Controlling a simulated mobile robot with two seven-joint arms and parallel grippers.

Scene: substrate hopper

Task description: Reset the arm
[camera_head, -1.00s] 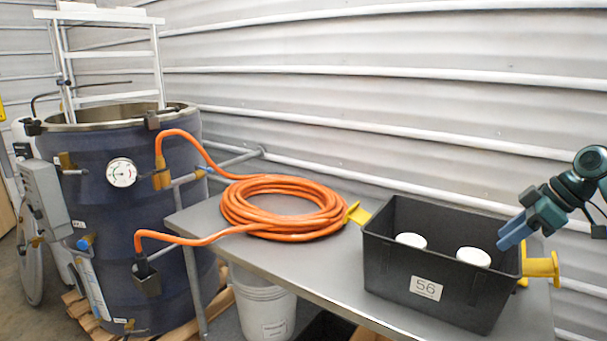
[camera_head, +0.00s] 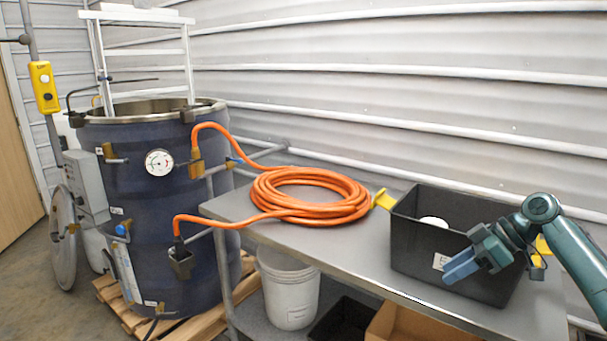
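My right gripper (camera_head: 461,268) is in front of the black bin's front wall, fingers pointing left and slightly down. Its blue fingers look close together and nothing shows between them; whether they are fully shut is unclear. The black bin (camera_head: 412,252) with yellow handles stands on the grey table. One white round lid (camera_head: 433,222) shows inside it. My arm covers the bin's right part and most of its label. My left gripper is not in view.
A coiled orange hose (camera_head: 310,196) lies on the grey table (camera_head: 345,262), left of the bin. A dark blue drum (camera_head: 150,230) with a gauge stands at left. A white bucket (camera_head: 290,290) and a cardboard box (camera_head: 405,325) are below the tabletop.

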